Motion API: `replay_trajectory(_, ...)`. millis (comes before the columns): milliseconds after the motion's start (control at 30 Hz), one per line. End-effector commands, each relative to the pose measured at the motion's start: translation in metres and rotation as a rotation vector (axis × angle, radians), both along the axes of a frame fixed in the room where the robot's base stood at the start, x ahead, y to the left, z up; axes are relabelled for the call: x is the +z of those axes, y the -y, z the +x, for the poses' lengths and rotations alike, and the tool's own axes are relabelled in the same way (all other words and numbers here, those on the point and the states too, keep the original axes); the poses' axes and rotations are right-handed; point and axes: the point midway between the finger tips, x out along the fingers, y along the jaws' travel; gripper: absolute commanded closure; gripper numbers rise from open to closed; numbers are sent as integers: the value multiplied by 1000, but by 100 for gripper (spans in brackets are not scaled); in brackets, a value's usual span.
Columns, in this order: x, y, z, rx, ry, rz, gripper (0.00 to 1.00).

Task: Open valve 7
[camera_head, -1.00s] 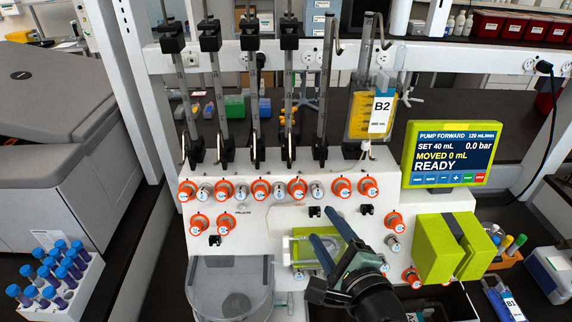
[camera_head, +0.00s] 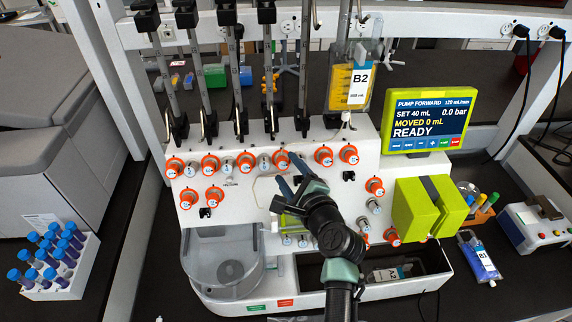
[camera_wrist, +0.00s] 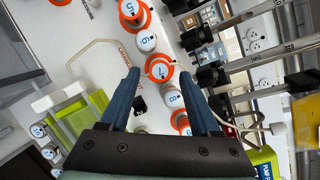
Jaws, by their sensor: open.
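Valve 7 is an orange-ringed knob with a white face on the white panel. In the wrist view valve 7 (camera_wrist: 159,68) sits between my two blue fingertips, with its 7 partly readable. In the head view valve 7 (camera_head: 281,160) is in the upper row, just above my fingers. My gripper (camera_head: 289,174) is open and empty in front of the panel; its fingers also frame the knob in the wrist view (camera_wrist: 160,76). I cannot tell how far the tips are from the knob.
White knob 6 (camera_wrist: 146,41) and white knob 8 (camera_wrist: 169,97) flank valve 7 closely. A thin tube loop (camera_wrist: 95,48) is left of the fingers. The pump screen (camera_head: 430,118) reads READY. A green block (camera_head: 428,205) stands at the right.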

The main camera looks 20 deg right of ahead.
Motion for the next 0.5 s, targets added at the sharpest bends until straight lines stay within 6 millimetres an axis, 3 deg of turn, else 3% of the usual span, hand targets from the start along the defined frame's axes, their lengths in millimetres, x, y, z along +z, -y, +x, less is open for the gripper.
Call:
replay_trajectory(200,-3,0,16,2,0,-1,37)
replay_trajectory(500,-4,0,18,0,0,-1,37)
